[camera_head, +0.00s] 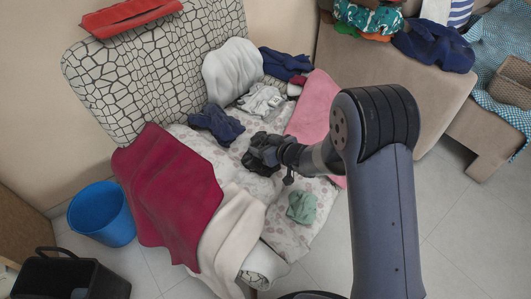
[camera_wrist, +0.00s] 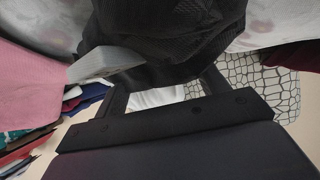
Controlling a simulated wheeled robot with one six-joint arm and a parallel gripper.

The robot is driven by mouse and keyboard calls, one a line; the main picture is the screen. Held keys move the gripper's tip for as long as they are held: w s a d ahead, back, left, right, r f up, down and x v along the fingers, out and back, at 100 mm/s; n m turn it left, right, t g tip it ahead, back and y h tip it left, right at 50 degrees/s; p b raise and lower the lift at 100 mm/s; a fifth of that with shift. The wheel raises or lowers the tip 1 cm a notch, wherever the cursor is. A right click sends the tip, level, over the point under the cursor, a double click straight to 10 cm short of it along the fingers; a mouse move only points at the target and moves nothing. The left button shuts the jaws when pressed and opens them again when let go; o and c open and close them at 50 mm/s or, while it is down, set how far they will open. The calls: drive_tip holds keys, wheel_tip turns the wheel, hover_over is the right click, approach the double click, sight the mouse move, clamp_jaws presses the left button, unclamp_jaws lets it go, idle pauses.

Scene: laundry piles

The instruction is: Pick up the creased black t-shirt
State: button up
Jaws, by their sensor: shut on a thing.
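The black t-shirt (camera_wrist: 170,38) is bunched and creased and fills the top middle of the wrist view. In the head view it is a dark bundle (camera_head: 257,162) at the end of my arm, over the patterned chair seat. My gripper (camera_head: 272,152) is shut on it. In the wrist view the fingers run up to the dark cloth, which covers their tips. I cannot tell whether the shirt still touches the seat.
A dark blue garment (camera_head: 217,124), a grey-white cloth (camera_head: 262,100), a pink cloth (camera_head: 315,105) and a green cloth (camera_head: 302,207) lie close around. A crimson cloth (camera_head: 172,195) drapes over the left side. A blue bucket (camera_head: 101,214) and black basket (camera_head: 70,275) stand on the floor.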

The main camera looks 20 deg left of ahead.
drive_tip(key=shift+c, duration=0.7)
drive_tip(key=shift+r, duration=0.15)
